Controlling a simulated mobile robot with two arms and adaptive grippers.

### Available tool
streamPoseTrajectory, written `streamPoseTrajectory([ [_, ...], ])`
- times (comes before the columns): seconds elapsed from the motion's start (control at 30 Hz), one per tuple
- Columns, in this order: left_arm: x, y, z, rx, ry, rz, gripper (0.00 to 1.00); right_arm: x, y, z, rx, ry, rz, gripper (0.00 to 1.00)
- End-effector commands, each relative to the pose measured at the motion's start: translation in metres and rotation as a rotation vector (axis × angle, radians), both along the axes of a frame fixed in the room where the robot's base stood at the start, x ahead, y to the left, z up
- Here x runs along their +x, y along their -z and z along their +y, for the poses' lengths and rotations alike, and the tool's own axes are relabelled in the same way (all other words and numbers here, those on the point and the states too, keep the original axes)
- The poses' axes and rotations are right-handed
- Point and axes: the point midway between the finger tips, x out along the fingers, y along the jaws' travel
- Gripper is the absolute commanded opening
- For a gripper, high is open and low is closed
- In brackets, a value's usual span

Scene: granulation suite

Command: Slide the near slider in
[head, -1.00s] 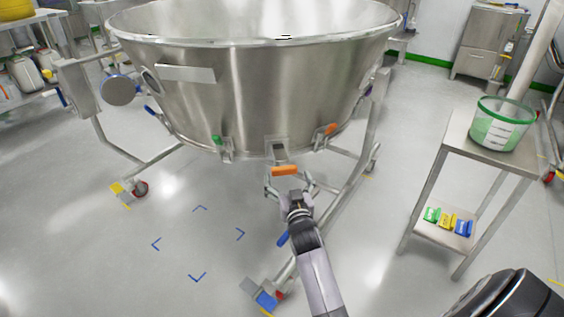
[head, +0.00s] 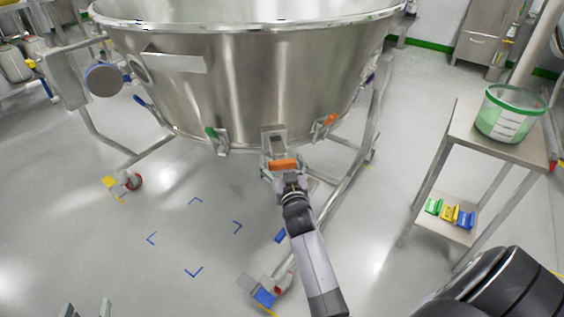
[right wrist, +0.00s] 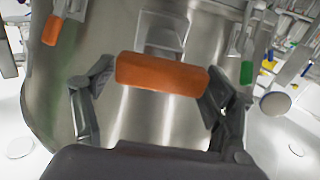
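The near slider (head: 283,165) has an orange handle at the lower front rim of the large steel bowl (head: 250,90), below a grey metal bracket. The handle also shows large in the right wrist view (right wrist: 162,74), level, with the bracket behind it. My right gripper (head: 283,168) has one finger at each end of the handle, and the fingers appear to touch it. In the right wrist view the gripper (right wrist: 161,82) spans the handle's full length. Two fingertips of my left gripper (head: 87,309) show apart and empty at the bottom left edge.
A green-handled slider (head: 212,134) and another orange-handled one (head: 328,120) sit on the bowl's rim on either side. Legs with castors (head: 265,290) stand below.

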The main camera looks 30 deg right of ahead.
Motion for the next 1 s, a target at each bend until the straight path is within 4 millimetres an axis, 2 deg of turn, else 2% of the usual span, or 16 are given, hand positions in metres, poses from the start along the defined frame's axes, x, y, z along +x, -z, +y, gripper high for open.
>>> streamPoseTrajectory([
  [0.07,0.0001,0.0000,0.0001,0.000,0.000,0.000,0.40,0.0000,0.0001,0.0000,0.000,0.000,0.000,0.69],
  [0.87,0.0001,-0.0001,0.0000,-0.001,0.000,0.000,0.40,0.0001,-0.0001,0.0001,0.000,0.000,0.000,0.16],
  [1.0,0.0004,0.0000,-0.0002,-0.002,0.000,-0.006,0.40,0.0053,-0.0003,-0.0020,-0.001,0.000,-0.002,0.16],
])
